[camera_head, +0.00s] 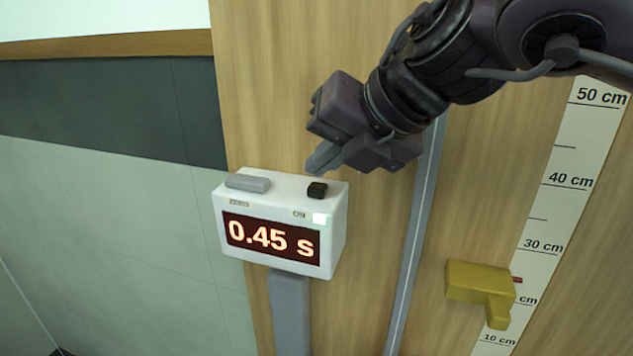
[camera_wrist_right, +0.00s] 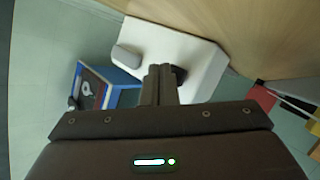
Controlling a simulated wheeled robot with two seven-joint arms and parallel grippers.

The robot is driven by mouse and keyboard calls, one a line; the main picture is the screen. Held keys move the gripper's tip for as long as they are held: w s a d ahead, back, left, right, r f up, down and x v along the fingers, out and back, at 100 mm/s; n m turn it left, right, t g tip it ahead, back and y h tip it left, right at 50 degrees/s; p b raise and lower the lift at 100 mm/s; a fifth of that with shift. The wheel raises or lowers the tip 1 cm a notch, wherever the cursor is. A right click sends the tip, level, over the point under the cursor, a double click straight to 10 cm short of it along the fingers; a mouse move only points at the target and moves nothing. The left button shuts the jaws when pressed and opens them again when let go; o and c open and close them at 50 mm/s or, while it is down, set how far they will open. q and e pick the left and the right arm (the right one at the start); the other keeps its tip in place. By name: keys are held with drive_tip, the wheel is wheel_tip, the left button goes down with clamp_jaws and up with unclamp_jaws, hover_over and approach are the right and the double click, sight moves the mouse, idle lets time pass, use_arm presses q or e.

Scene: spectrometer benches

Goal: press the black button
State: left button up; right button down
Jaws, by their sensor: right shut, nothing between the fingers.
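The black button (camera_head: 317,190) sits on top of the white timer box (camera_head: 335,235), near its right end. The timer's display reads 0.45 s, and a small light beside the word ON is lit. My right gripper (camera_head: 318,168) is shut and empty, its fingertips just above and behind the black button in the head view. In the right wrist view, the shut fingers (camera_wrist_right: 160,75) point at the white box (camera_wrist_right: 205,60), and the black button (camera_wrist_right: 180,74) shows partly hidden beside their tips. I cannot tell whether they touch. My left gripper is not in view.
A grey button (camera_head: 248,183) marked ZERO is on the box's left top. A grey post holds the box before a wooden board (camera_head: 380,50). A metal rail (camera_head: 415,235), a yellow block (camera_head: 480,284) and a centimetre scale (camera_head: 555,200) are to the right.

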sight(324, 189)
drive_tip(key=shift+f, duration=0.1)
idle(0.3)
drive_tip(key=shift+f+b, duration=0.4)
drive_tip(key=shift+b, duration=0.05)
drive_tip(key=shift+f, duration=0.2)
idle(0.4)
drive_tip(key=shift+r+p, duration=0.35)
drive_tip(key=shift+r, duration=0.35)
wheel_tip(324, 189, up, 6)
drive_tip(key=p, duration=0.5)
drive_tip(key=shift+f, duration=0.1)
